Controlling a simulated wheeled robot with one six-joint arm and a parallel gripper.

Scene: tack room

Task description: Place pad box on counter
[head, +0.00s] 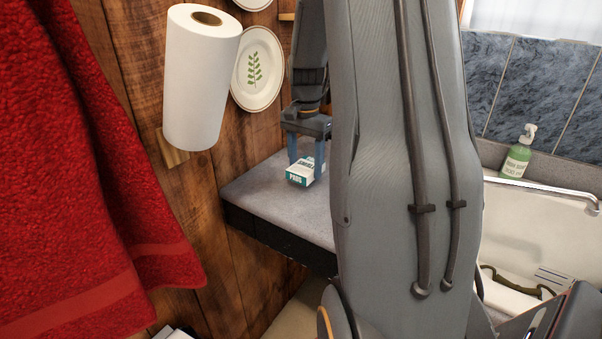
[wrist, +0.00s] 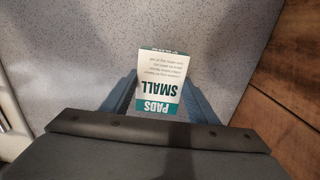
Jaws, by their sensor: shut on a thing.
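The pad box (head: 306,172) is a small white and teal carton marked PADS and SMALL. My gripper (head: 306,160) is shut on it, with one blue finger on each side. In the wrist view the pad box (wrist: 160,82) sits between the fingers (wrist: 160,95), its printed face toward the camera. The counter (head: 265,192) is a speckled grey slab with a dark front edge. The box is over the counter, at or close to its surface; I cannot tell whether it touches. The counter (wrist: 75,45) also fills the wrist view behind the box.
A wooden wall (head: 245,150) borders the counter on the left, with a paper towel roll (head: 200,80) and plates (head: 258,70). A red towel (head: 75,170) hangs nearer. On the right are a white sink (head: 520,230) and a green soap bottle (head: 518,155). The counter's front left is bare.

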